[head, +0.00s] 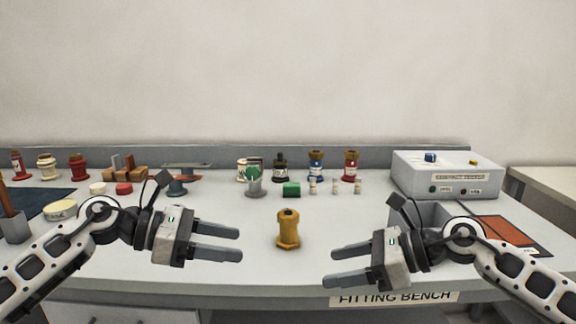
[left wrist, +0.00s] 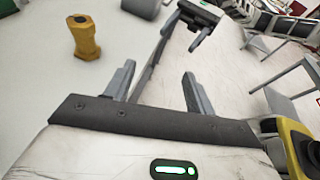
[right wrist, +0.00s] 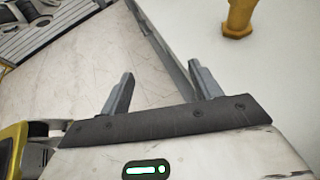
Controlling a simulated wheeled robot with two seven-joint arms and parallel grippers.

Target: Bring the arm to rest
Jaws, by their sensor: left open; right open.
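My left gripper (head: 240,242) is open and empty, held near the front edge of the bench, left of the yellow bushing. Its two fingers also show apart in the left wrist view (left wrist: 158,82). My right gripper (head: 334,268) is open and empty, right of the yellow bushing; its fingers show apart in the right wrist view (right wrist: 160,85). The yellow bushing (head: 288,230) stands upright on the bench between the two grippers, touching neither. It also shows in the left wrist view (left wrist: 84,38) and partly in the right wrist view (right wrist: 238,16).
A grey bench (head: 330,212) holds several bushings and bottles along its back. A white tester box (head: 446,174) stands at the back right, an orange-brown pad (head: 503,231) in front of it. A grey bin (head: 432,212) is behind my right gripper.

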